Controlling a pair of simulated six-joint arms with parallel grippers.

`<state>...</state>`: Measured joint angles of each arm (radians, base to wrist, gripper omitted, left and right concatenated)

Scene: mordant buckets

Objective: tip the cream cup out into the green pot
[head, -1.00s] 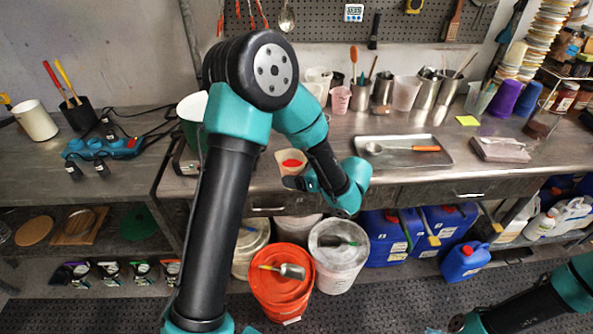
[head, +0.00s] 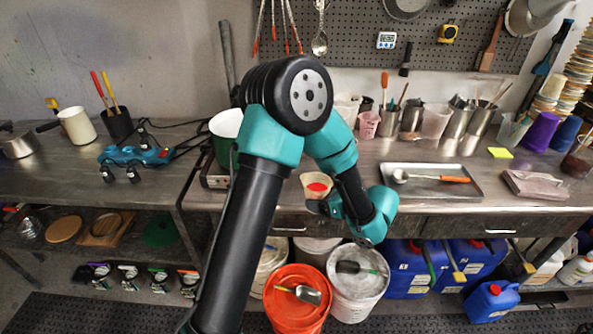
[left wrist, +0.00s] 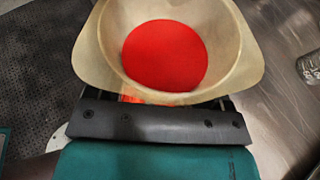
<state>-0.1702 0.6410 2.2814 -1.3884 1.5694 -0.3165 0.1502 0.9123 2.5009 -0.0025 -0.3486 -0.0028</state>
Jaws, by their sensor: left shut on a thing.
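The cream cup (head: 309,180) is a small tapered cup with bright red contents. In the left wrist view the cream cup (left wrist: 98,45) fills the top, its wide mouth showing the red inside. My left gripper (head: 322,204) is shut on the cup and holds it near the bench's front edge. The cup looks about upright, and its lower part is hidden. The green pot (head: 226,124), with a white inside, stands on the bench left of the cup. My left arm hides part of the pot. My right gripper is not in view.
A metal tray (head: 473,191) with a ladle lies to the right of the cup. Several cups and tool holders stand behind it. Below the bench edge are an orange bucket (head: 283,315), a white tub (head: 358,302) and blue jerrycans (head: 408,268).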

